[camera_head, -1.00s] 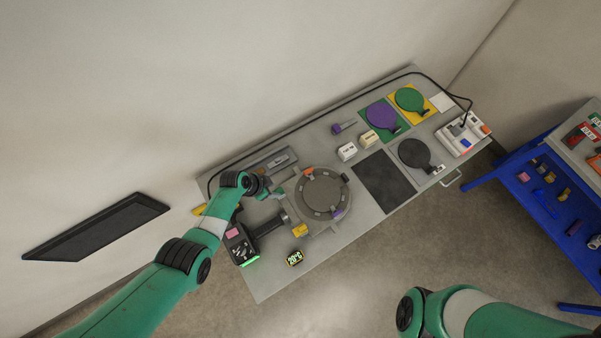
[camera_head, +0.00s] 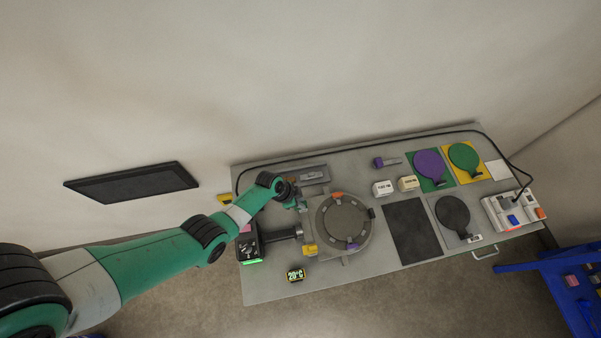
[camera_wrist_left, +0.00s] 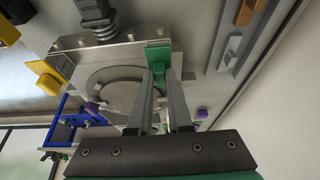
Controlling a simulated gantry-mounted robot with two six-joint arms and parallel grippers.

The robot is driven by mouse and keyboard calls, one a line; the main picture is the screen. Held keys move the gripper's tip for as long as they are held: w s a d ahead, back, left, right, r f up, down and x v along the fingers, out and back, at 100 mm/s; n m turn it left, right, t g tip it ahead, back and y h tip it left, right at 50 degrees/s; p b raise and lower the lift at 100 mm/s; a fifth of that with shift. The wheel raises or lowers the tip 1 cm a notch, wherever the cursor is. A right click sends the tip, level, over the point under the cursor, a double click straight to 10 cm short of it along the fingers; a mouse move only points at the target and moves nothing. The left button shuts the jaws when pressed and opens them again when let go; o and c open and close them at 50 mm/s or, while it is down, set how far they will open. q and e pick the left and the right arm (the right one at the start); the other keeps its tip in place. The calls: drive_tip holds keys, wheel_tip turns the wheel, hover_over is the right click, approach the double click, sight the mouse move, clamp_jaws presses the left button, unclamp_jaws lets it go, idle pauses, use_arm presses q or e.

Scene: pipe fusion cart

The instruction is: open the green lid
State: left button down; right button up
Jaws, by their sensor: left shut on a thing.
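A green piece (camera_wrist_left: 158,56), which looks like the green lid's tab, sits at the edge of the round grey machine (camera_wrist_left: 120,80) in the left wrist view. My left gripper (camera_wrist_left: 161,76) is shut on this green piece, its two fingers close on either side. In the head view my left gripper (camera_head: 301,205) reaches the left edge of the round machine (camera_head: 342,221), and the green piece is mostly hidden there. I cannot tell whether the lid is raised. My right gripper is not in view.
The machine also has orange, yellow and purple tabs. A dark device with a green light (camera_head: 248,245) stands left of it, and a temperature display (camera_head: 295,274) lies in front. Purple (camera_head: 430,163), green (camera_head: 466,158) and black (camera_head: 453,213) paddles lie to the right. A black cable runs along the back.

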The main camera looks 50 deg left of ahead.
use_arm(q)
drive_tip(key=shift+n, duration=0.3)
drive_tip(key=n, duration=0.1)
drive_tip(key=n+y, duration=0.2)
drive_tip(key=n, duration=0.1)
drive_tip(key=shift+w+a+t+p, duration=0.1)
drive_tip(key=shift+a+t+p, duration=0.2)
drive_tip(key=n+y, duration=0.1)
drive_tip(key=n, duration=0.3)
drive_tip(key=shift+a+n+y, duration=0.3)
drive_tip(key=shift+a+y, duration=0.05)
drive_tip(key=shift+y, duration=0.05)
drive_tip(key=n, duration=0.1)
drive_tip(key=n+g+y, duration=0.1)
drive_tip(key=n, duration=0.2)
drive_tip(key=shift+s+a+n+b, duration=0.2)
drive_tip(key=shift+a+n+b, duration=0.05)
drive_tip(key=shift+n+b, duration=0.1)
drive_tip(key=n, duration=0.1)
drive_tip(key=n+g+y, duration=0.1)
drive_tip(key=n, duration=0.3)
drive_tip(key=shift+s+a+g, duration=0.25)
drive_tip(key=shift+s+g, duration=0.05)
drive_tip(key=shift+g, duration=0.1)
drive_tip(key=shift+y+p, duration=0.3)
drive_tip(key=c, duration=0.8)
unclamp_jaws()
drive_tip(key=shift+c, duration=0.2)
